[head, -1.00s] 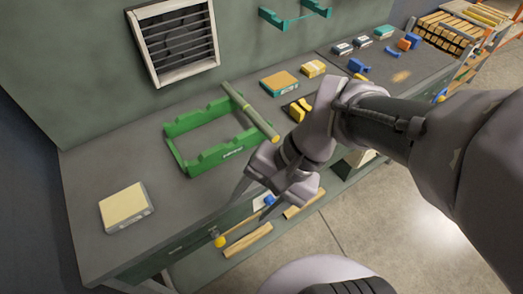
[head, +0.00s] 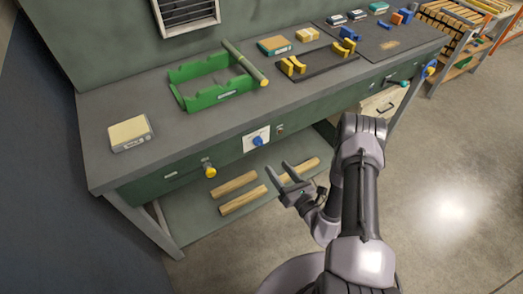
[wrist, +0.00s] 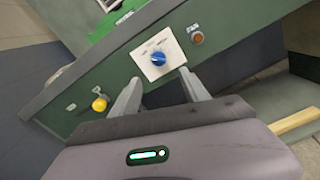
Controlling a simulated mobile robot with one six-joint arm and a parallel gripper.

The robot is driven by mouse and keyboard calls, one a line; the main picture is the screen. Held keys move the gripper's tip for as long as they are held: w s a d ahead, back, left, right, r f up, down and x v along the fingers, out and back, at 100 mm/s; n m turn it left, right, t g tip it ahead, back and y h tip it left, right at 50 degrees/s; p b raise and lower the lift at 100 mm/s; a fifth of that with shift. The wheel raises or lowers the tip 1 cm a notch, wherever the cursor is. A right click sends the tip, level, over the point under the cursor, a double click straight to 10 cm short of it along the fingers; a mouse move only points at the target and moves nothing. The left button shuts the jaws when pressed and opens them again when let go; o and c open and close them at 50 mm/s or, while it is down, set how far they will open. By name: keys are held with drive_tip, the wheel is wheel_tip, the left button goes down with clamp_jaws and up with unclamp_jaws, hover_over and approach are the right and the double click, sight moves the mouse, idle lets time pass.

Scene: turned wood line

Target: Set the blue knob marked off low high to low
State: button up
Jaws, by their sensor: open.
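The blue knob (head: 257,141) sits on a white plate (head: 249,147) on the green front of the workbench. In the wrist view the blue knob (wrist: 158,58) is near the top middle, on its white plate (wrist: 169,44) with small lettering too blurred to read surely. I cannot tell which mark the knob points at. My gripper (head: 283,176) is open and empty, in front of and below the knob, apart from it. In the wrist view my gripper's two fingers (wrist: 160,88) stand spread just below the plate.
A yellow knob (head: 209,171) is on the bench front to the left. A small brown-red button (wrist: 197,38) labelled FAN is right of the plate. A green rack (head: 205,98) stands on the bench top. Wooden bars (head: 240,200) lie on the lower shelf.

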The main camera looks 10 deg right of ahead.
sight(259, 142)
drive_tip(key=b+x, duration=0.2)
drive_tip(key=x, duration=1)
drive_tip(key=shift+b, duration=0.35)
clamp_jaws()
